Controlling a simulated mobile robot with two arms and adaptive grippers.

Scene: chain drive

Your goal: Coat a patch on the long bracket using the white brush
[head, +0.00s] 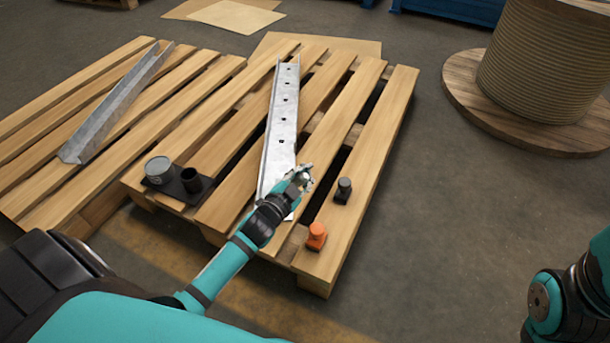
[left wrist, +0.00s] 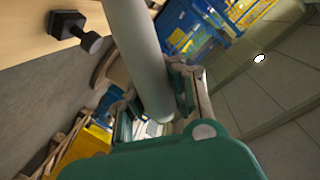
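A pale metal bracket with a row of holes (head: 281,125) lies lengthwise on the pallet in the head view. A second, plain metal channel (head: 115,105) lies on the slats to the left. I cannot tell for sure which is the long bracket. My left gripper (head: 301,177) is over the near end of the holed bracket; contact is not clear. In the left wrist view its fingers (left wrist: 158,100) close around a whitish round handle (left wrist: 135,40), which I take to be the white brush. Its bristles are not visible. My right gripper is out of view.
A grey can (head: 158,169) and a dark cup (head: 192,180) stand on a black tray (head: 172,190). A black-handled item (head: 343,190) and an orange one (head: 316,236) stand right of my left gripper. A cable spool (head: 545,60) stands on the floor at right.

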